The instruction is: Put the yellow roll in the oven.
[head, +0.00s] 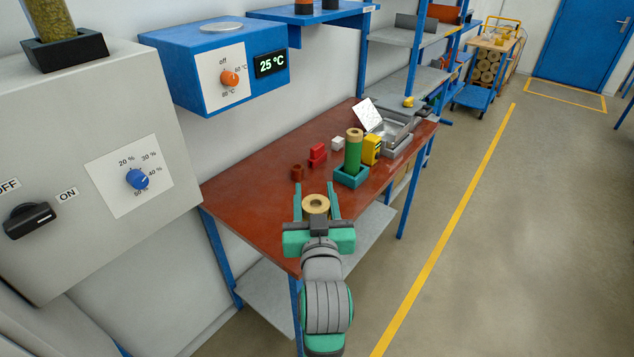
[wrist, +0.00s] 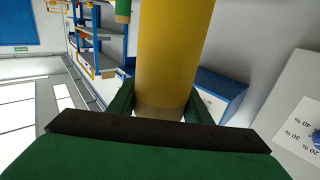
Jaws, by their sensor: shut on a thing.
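The yellow roll (wrist: 172,50) stands large between my fingers in the wrist view, with a paler band at its gripped end. My gripper (head: 315,187) is shut on it. In the head view only the roll's pale tan end with a dark hole (head: 316,204) shows between the teal fingers, over the near part of the red-brown table; its length is hidden. A blue wall box with an orange temperature dial and a 25 °C display, apparently the oven (head: 182,73), is up and left of my gripper. I cannot see its opening.
A green roll (head: 353,155) stands in a teal holder (head: 351,178) on the table (head: 255,205). A yellow device (head: 371,150), red blocks (head: 318,153) and a metal tray (head: 390,132) are nearby. A grey cabinet (head: 85,130) with a blue knob stands at left.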

